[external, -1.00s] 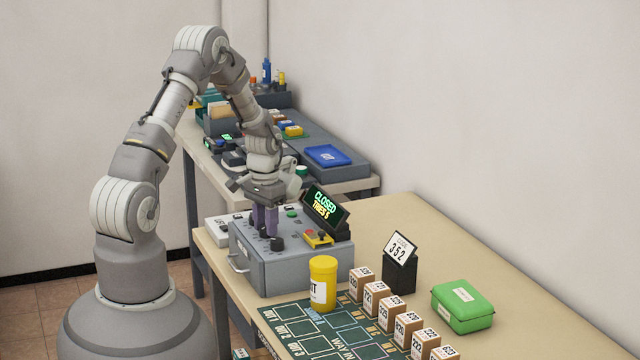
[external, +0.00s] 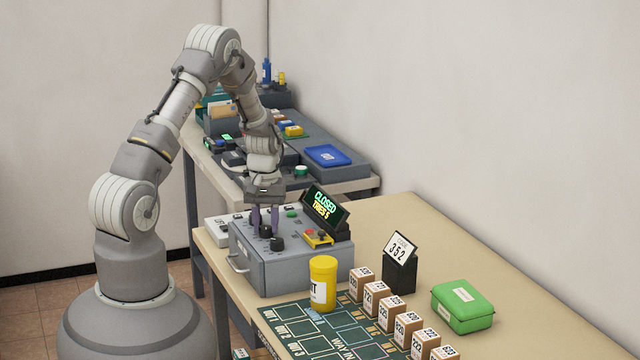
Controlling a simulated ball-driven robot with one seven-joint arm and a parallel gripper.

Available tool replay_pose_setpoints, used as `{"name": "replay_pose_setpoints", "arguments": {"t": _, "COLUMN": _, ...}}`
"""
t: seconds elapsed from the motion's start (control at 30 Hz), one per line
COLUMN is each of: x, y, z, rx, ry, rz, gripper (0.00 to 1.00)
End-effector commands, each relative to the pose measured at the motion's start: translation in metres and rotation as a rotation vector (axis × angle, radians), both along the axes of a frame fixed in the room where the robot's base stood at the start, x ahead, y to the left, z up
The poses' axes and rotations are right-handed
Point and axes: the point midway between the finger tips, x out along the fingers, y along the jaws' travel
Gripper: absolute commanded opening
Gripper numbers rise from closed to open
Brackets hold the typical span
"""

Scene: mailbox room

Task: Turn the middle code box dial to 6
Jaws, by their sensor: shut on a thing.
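The grey code box (external: 290,268) stands on the near table, with a row of black dials on its top. The middle dial (external: 266,231) sits between the purple fingers of my gripper (external: 265,222), which points straight down and is shut on it. The front dial (external: 277,244) is free, just nearer the camera. The far dial is mostly hidden by a finger. The number the middle dial points at is too small to read. The box's tilted display (external: 325,208) reads CLOSED, TRIES 5.
A yellow panel with a red button (external: 318,238) is on the box, right of the dials. A yellow jar (external: 323,283), numbered blocks (external: 375,298), a card reading 352 (external: 400,248) and a green case (external: 462,306) stand nearby. The table's back right is clear.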

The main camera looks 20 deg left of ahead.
Motion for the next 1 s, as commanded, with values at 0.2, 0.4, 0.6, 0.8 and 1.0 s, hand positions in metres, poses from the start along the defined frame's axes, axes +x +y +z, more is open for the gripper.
{"name": "replay_pose_setpoints", "arguments": {"t": 0.2, "x": 0.0016, "y": -0.0002, "z": 0.0013, "rx": -0.001, "ry": -0.004, "rz": 0.026, "gripper": 0.04}}
{"name": "replay_pose_setpoints", "arguments": {"t": 0.4, "x": 0.0016, "y": -0.0001, "z": 0.0012, "rx": 0.000, "ry": -0.005, "rz": 0.029, "gripper": 0.04}}
{"name": "replay_pose_setpoints", "arguments": {"t": 0.6, "x": 0.0015, "y": -0.0001, "z": 0.0011, "rx": -0.001, "ry": -0.004, "rz": 0.028, "gripper": 0.44}}
{"name": "replay_pose_setpoints", "arguments": {"t": 0.8, "x": 0.0009, "y": 0.0000, "z": 0.0006, "rx": 0.000, "ry": -0.002, "rz": 0.028, "gripper": 0.60}}
{"name": "replay_pose_setpoints", "arguments": {"t": 1.0, "x": 0.0007, "y": 0.0000, "z": 0.0035, "rx": 0.000, "ry": -0.002, "rz": 0.027, "gripper": 0.60}}
